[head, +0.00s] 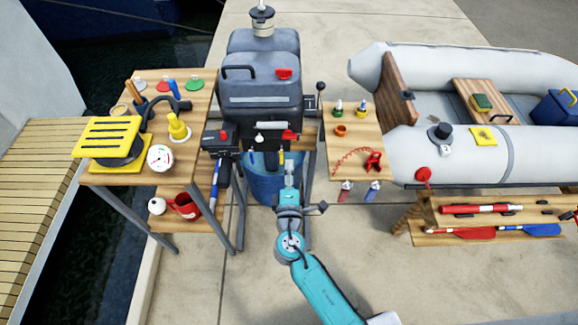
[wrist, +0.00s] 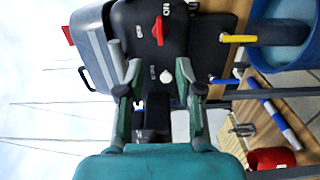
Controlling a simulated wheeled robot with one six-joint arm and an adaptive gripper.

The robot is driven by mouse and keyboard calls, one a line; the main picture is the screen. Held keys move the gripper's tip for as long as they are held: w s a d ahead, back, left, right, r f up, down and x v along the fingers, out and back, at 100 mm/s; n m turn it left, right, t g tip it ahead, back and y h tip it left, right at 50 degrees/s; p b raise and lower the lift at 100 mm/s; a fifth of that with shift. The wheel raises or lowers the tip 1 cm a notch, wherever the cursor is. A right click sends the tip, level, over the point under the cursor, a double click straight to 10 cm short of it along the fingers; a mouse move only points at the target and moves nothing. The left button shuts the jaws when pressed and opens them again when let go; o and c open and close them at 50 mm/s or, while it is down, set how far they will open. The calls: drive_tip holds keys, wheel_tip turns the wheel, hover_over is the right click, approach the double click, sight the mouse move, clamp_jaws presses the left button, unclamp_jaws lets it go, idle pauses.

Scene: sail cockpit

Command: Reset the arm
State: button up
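My gripper (head: 290,172) is at the end of my teal arm, in front of the grey outboard motor (head: 262,80) in the head view. In the wrist view my gripper (wrist: 155,78) has its two fingers spread apart, with nothing between them.
A wooden table (head: 105,178) with tools stands left. A small wooden shelf (head: 345,120) stands right of the motor. A blue tub (head: 262,188) sits beneath the motor. A grey inflatable boat (head: 450,150) and a low bench (head: 430,240) are at right. The foreground paving is clear.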

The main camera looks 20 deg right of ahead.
idle(0.4)
drive_tip(key=s+d+f+m+g+y, duration=0.15)
drive_tip(key=s+f, duration=0.25)
drive_tip(key=s, duration=0.7)
drive_tip(key=s+d+f+m+g+y, duration=0.1)
drive_tip(key=s+f+m+g+y, duration=0.15)
drive_tip(key=s, duration=0.95)
drive_tip(key=s+r+m, duration=0.5)
drive_tip(key=s+r, duration=0.2)
drive_tip(key=s, duration=0.2)
drive_tip(key=s+r+m+t+y, duration=0.1)
drive_tip(key=s+r+m, duration=0.4)
drive_tip(key=s+r, duration=0.3)
drive_tip(key=shift+s+d+t+y, duration=0.3)
drive_tip(key=shift+s+d, duration=0.1)
drive_tip(key=shift+s, duration=0.85)
